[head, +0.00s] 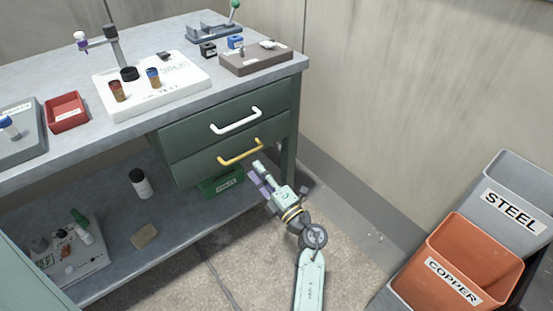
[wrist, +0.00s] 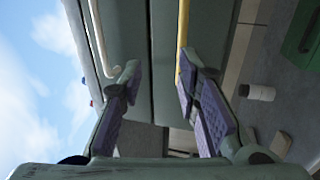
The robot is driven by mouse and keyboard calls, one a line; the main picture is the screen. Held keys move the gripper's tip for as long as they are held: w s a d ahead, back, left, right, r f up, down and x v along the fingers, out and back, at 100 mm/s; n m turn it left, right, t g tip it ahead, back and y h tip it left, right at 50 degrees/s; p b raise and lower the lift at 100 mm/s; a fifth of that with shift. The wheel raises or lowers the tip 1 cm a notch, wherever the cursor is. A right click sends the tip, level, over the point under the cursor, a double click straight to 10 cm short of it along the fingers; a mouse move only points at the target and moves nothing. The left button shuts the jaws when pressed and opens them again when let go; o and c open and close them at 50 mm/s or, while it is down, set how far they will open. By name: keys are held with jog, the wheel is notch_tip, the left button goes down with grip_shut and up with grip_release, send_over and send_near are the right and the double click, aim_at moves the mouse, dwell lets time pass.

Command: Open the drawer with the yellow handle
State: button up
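The yellow handle (head: 240,152) is a bent bar on the lower green drawer (head: 190,170) of the workbench. That drawer looks closed, level with the upper one. My gripper (head: 257,172) is just below and right of the handle's right end in the head view. In the wrist view my gripper (wrist: 159,70) is open with nothing between its purple-padded fingers. There the yellow handle (wrist: 183,40) runs up from the right fingertip and partly overlaps it. I cannot tell whether they touch.
A white handle (head: 236,121) is on the upper drawer; it shows beyond the left finger in the wrist view (wrist: 99,40). A green bin (head: 222,184) is on the lower shelf. Orange copper (head: 450,240) and grey steel (head: 515,180) bins stand right. Floor between is clear.

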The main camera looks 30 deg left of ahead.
aim_at(244, 155)
jog(key=shift+h, duration=0.3)
jog(key=w+a, duration=0.1)
jog(key=a, duration=0.1)
jog(key=w+a, duration=0.2)
jog(key=a, duration=0.1)
jog(key=w+a+p, duration=0.1)
jog(key=a, duration=0.2)
jog(key=shift+w+a+f, duration=0.25)
jog(key=shift+f, duration=0.05)
jog(key=shift+c, duration=0.5)
grip_shut()
